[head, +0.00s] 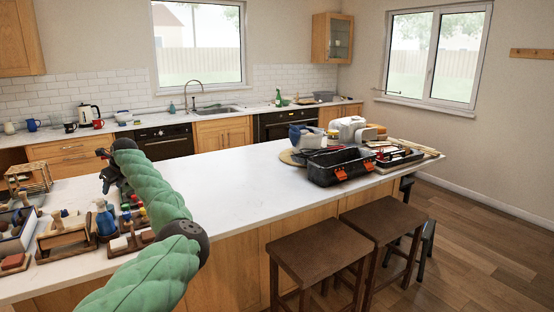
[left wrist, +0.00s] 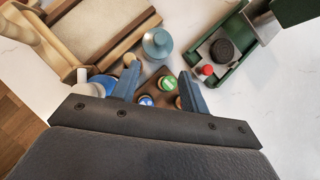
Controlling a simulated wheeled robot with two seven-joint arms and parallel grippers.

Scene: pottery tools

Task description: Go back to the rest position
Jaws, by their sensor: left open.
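My left arm, in a green sleeve, reaches in from the bottom left of the head view. Its black gripper (head: 112,170) is above the left end of the white island counter (head: 230,190). In the left wrist view the two blue-grey fingers (left wrist: 158,92) are spread apart. They point down toward small bottles with coloured caps, among them a green-capped one (left wrist: 167,83). Nothing is visibly held between the fingers. My right gripper is not in view.
Wooden holders and tool boxes (head: 65,232) crowd the counter's left end. A black toolbox (head: 340,166) and a tray of tools (head: 398,157) stand at the right end. The counter's middle is clear. Two brown stools (head: 325,250) (head: 384,219) stand in front.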

